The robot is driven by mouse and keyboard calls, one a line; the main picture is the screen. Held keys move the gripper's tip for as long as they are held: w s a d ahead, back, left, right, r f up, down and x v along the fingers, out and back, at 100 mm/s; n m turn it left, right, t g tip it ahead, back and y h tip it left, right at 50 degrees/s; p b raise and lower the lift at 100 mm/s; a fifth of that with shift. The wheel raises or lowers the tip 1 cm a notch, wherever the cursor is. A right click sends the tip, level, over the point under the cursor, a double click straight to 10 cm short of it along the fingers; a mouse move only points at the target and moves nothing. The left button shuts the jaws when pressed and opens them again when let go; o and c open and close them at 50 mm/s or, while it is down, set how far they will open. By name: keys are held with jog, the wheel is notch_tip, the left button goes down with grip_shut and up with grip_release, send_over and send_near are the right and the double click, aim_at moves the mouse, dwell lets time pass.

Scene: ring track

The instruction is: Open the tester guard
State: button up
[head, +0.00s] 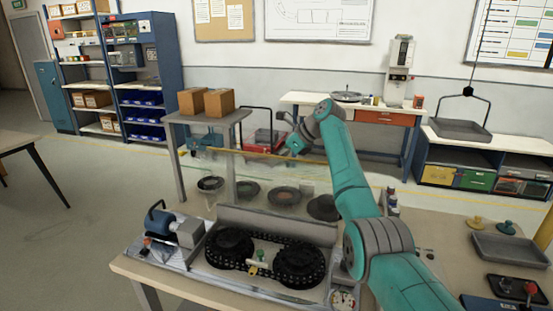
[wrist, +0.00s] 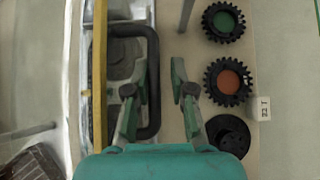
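The tester (head: 185,262) sits on the near bench, with its two dark sprockets and chain (head: 264,262) uncovered. Its clear guard (head: 268,174) appears to stand upright behind them, with a yellow top edge (head: 255,155). In the wrist view that edge (wrist: 100,75) runs vertically, left of a black loop handle (wrist: 153,60). My gripper (head: 293,147) is near the guard's top edge. In the wrist view my gripper (wrist: 158,97) is open, its fingers apart on either side of the handle's right bar. I cannot tell how far the bar reaches between them.
Spare sprockets lie on the bench behind the guard, one with a green centre (wrist: 223,22) and one with an orange centre (wrist: 228,82). A grey tray (head: 512,250) is at the right. A side table with cardboard boxes (head: 206,101) stands beyond the bench.

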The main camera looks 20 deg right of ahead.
jog(key=v, duration=1.2)
dwell(0.3)
